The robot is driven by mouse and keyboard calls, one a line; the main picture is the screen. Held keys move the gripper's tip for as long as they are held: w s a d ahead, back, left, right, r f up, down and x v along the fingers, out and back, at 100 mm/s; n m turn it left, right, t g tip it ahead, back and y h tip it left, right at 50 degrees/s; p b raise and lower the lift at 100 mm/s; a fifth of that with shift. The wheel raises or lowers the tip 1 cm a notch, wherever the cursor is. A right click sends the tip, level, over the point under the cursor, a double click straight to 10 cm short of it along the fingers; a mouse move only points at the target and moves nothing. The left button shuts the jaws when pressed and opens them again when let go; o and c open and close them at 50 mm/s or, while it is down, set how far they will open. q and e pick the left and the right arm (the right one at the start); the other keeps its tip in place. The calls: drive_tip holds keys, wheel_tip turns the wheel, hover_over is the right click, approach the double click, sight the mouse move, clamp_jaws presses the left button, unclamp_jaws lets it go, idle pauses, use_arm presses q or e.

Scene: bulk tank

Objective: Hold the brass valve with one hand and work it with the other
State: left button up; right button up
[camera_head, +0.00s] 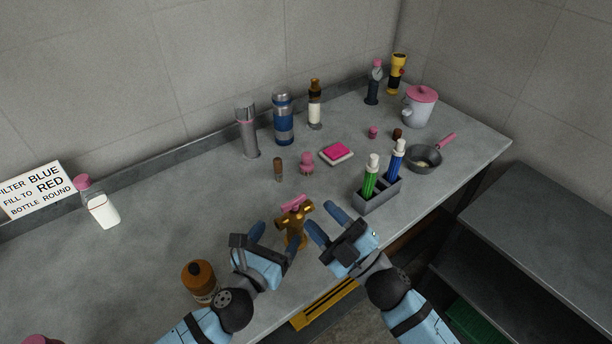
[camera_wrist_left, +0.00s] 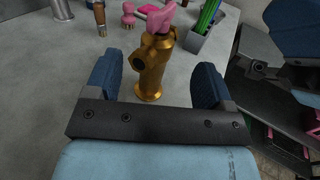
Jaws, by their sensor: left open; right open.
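The brass valve (camera_head: 294,228) stands upright on the grey counter near its front edge, with a pink handle (camera_head: 294,203) on top. In the left wrist view the valve (camera_wrist_left: 153,68) rises between the two blue fingers, with a side port facing left. My left gripper (camera_head: 273,240) is open, just left of the valve, its fingers pointing toward it. My right gripper (camera_head: 322,236) is open on the valve's right side, its fingers close to the valve. I cannot tell from the head view whether any finger touches it. The lower part of the valve is partly hidden by my grippers.
A grey holder (camera_head: 377,196) with green and blue markers stands right of the valve. A brown bottle (camera_head: 199,281) stands left of my left gripper. A pink brush (camera_head: 306,163), a pink sponge (camera_head: 336,153) and several bottles stand behind. The counter's left middle is clear.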

drive_tip(key=s+a+r+n+g+y, duration=0.1)
drive_tip(key=s+a+r+n+g, duration=0.3)
drive_tip(key=n+g, duration=0.6)
drive_tip(key=a+r+n+g+y, duration=0.1)
drive_tip(key=a+r+n+g, duration=0.1)
drive_tip(key=a+n+g, duration=0.8)
use_arm(q)
approach(291, 236)
drive_tip(key=x, duration=0.3)
drive_tip(key=shift+w+d, duration=0.15)
drive_tip(key=shift+w, duration=0.05)
drive_tip(key=x, duration=0.6)
drive_tip(key=shift+x, duration=0.75)
use_arm(e)
drive_tip(key=w+d+f+n+t+h, duration=0.2)
drive_tip(key=w+d+n+t+h, duration=0.3)
drive_tip(key=w+d+h, duration=0.6)
drive_tip(key=shift+n+t+h, duration=0.3)
drive_tip(key=shift+t+h, duration=0.7)
drive_tip(key=shift+h, duration=1.2)
drive_tip(key=shift+w+d, duration=0.1)
